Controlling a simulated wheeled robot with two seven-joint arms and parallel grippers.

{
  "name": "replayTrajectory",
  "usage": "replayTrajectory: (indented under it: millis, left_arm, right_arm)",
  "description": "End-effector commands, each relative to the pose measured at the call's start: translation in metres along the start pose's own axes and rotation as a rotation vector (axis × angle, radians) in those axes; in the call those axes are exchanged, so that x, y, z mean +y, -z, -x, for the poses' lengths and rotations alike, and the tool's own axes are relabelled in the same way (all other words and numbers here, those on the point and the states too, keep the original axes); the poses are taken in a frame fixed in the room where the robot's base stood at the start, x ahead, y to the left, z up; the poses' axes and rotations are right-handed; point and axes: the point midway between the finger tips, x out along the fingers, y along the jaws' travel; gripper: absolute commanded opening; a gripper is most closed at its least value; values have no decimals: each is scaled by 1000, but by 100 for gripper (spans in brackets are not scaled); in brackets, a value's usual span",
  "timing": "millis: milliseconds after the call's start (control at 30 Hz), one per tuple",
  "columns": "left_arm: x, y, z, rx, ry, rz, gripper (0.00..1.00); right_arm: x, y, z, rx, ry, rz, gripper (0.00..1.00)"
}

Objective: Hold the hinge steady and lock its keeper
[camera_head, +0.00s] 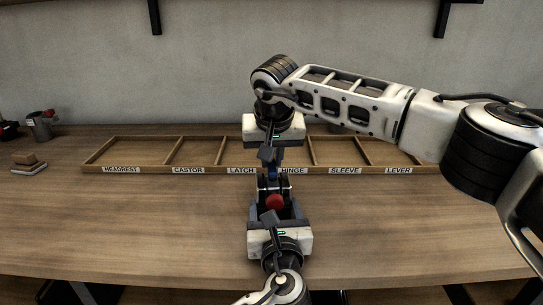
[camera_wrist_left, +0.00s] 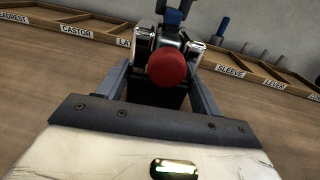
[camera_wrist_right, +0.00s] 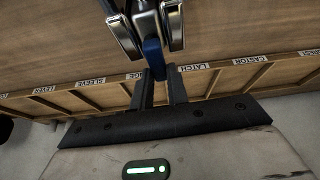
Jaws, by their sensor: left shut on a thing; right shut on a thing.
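The hinge (camera_wrist_left: 194,48) has bright metal side plates, a dark lower body and a red ball (camera_wrist_left: 166,68) on its near side. It stands upright above the table. My left gripper (camera_head: 276,208) is shut on the hinge's dark body, one finger on each side. The keeper (camera_wrist_right: 152,55), which appears to be the blue piece between the metal plates, rises from the hinge's top; it also shows in the left wrist view (camera_wrist_left: 172,16). My right gripper (camera_head: 272,168) comes from the far side and is shut on the blue piece. The fingers hide part of it.
A long wooden tray (camera_head: 105,160) with labelled compartments runs along the back of the table, behind the hinge. The table (camera_head: 150,225) is clear on both sides.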

Motion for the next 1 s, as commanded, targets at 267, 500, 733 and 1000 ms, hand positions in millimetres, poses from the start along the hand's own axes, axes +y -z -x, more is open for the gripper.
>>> replayTrajectory:
  millis: [267,500,733,1000]
  left_arm:
    - [0,-1,0,-2,0,1,18]
    - [0,-1,0,-2,0,1,18]
    - [0,-1,0,-2,0,0,18]
    - [0,-1,0,-2,0,0,18]
  right_arm:
    - [0,0,1,0,-21,-53,0]
    - [4,0,1,-1,-82,-200,0]
    - [9,-2,2,0,-165,-399,0]
    - [14,-5,3,0,-262,-637,0]
